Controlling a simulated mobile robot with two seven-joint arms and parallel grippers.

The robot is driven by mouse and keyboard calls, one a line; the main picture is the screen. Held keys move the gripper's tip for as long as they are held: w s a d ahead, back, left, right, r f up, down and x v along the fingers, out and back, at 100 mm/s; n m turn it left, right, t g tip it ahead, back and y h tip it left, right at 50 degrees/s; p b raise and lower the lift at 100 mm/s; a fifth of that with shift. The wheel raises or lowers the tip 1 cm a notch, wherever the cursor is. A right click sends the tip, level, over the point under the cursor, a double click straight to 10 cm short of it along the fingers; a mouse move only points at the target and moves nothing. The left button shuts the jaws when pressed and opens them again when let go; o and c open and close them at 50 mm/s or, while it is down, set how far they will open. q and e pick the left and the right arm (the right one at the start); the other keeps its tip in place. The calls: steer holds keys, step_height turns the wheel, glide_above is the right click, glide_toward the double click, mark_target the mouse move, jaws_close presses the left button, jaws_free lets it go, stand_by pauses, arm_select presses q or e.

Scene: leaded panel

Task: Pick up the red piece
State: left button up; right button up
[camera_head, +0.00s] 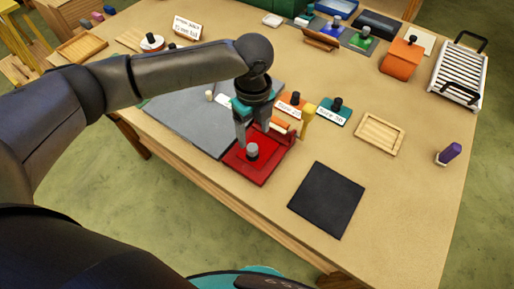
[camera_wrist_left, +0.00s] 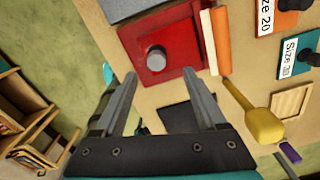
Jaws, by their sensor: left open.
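The red piece (camera_head: 246,171) is a flat red square with a grey knob on top. It lies on the table at the near right edge of the grey board. It also shows at the top of the left wrist view (camera_wrist_left: 187,38), its knob just beyond the fingertips. My left gripper (camera_head: 254,133) is open and empty, fingers pointing down over the far side of the red piece. In the left wrist view its two fingers (camera_wrist_left: 160,78) are spread wide. I cannot tell the exact gap between the fingertips and the piece. My right gripper does not show.
A yellow-handled tool (camera_head: 308,115) and an orange bar (camera_head: 281,124) lie close behind the red piece. Orange (camera_head: 290,102) and teal (camera_head: 336,111) knobbed pieces are beyond. A black mat (camera_head: 327,200) lies to the right, a wooden tray (camera_head: 380,134) behind it. Bare tabletop surrounds the mat.

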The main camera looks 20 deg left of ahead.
mark_target(251, 147)
arm_select(q)
steer(key=shift+s+a+f, duration=0.1)
steer(key=shift+a+f, duration=0.05)
steer(key=shift+f, duration=1.65)
steer(key=shift+s+a+f, duration=0.1)
steer(key=shift+a+f, duration=0.05)
steer(key=shift+f, duration=1.6)
steer(key=shift+c, duration=0.3)
jaws_close()
